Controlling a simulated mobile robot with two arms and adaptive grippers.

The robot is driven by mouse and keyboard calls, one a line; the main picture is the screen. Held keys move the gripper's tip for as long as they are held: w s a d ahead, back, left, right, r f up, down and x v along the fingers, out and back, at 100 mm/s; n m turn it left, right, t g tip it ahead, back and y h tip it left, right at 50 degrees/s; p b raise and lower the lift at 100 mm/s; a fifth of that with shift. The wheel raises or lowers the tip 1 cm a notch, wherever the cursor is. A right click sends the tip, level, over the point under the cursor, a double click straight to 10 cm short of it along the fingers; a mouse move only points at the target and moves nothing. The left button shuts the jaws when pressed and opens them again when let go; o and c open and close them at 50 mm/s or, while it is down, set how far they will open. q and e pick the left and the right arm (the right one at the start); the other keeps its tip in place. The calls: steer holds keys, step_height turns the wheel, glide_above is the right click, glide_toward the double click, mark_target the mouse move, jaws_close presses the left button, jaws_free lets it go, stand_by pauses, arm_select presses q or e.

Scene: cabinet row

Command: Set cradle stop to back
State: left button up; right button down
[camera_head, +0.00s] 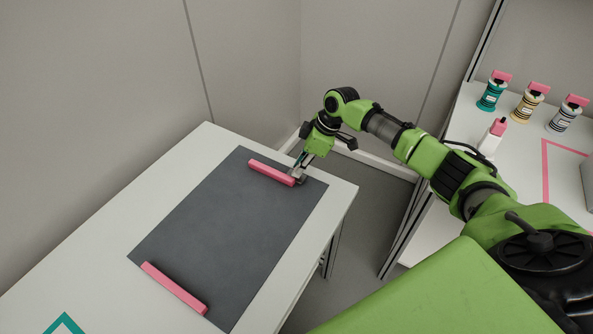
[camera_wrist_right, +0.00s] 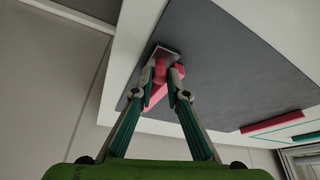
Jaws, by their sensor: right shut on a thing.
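A pink bar (camera_head: 268,171), which looks like the cradle stop, lies across the far end of a dark grey mat (camera_head: 215,225) on a white table. My right gripper (camera_head: 299,174) is at the bar's right end, its fingers closed there. In the right wrist view the fingertips (camera_wrist_right: 168,84) close around a pink knob (camera_wrist_right: 160,72) beside a small metal plate (camera_wrist_right: 168,53), with the pink bar (camera_wrist_right: 152,97) behind the fingers. The exact contact is partly hidden by the fingers. A second pink bar (camera_head: 174,288) lies across the mat's near end. My left gripper is out of view.
A teal-outlined marking (camera_head: 64,324) is at the table's near left. Walls stand behind the table. A white counter at right holds a teal bottle (camera_head: 491,94), a yellow bottle (camera_head: 527,104), a striped bottle (camera_head: 564,118) and a white bottle (camera_head: 491,140). The mat's middle is clear.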

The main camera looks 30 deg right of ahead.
steer(key=c, duration=2)
jaws_free()
steer(key=shift+r, duration=0.1)
steer(key=v, duration=1.2)
